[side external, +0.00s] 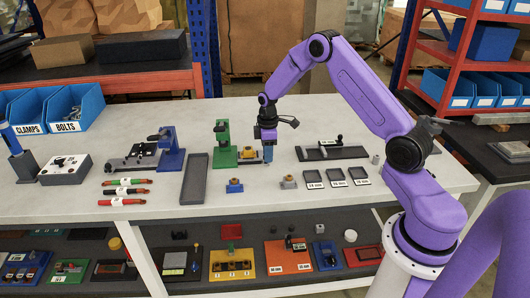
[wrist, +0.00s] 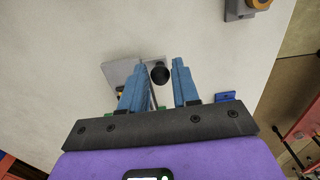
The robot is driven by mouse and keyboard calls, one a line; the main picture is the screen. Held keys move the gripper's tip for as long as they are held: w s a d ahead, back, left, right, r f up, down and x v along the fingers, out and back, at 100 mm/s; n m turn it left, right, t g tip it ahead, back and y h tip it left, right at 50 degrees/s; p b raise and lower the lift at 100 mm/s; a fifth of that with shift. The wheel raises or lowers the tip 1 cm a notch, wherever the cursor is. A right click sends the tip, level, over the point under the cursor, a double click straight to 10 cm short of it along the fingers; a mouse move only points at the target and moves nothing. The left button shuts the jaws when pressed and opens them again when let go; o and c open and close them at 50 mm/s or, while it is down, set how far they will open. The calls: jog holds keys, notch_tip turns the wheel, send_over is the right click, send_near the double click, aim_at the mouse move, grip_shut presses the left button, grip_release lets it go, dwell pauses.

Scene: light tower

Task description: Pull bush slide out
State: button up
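A green upright fixture (side external: 222,142) stands on the light worktop, with a low grey and yellow part (side external: 247,153) beside it. My gripper (side external: 268,156) points down at the right end of that part. In the wrist view my blue fingers (wrist: 160,78) are spread, with a black round knob (wrist: 160,73) between their tips. The knob sits over a grey plate (wrist: 118,72). Whether the fingers touch the knob cannot be told. The left finger hides most of the yellow and green parts. I cannot tell for sure which part is the bush slide.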

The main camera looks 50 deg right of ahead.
jog(key=shift+o, duration=0.9)
jog(key=shift+d, duration=0.1)
jog(key=shift+w+r, duration=0.1)
jog(key=shift+r, duration=0.1)
notch_tip(320, 180, up, 17)
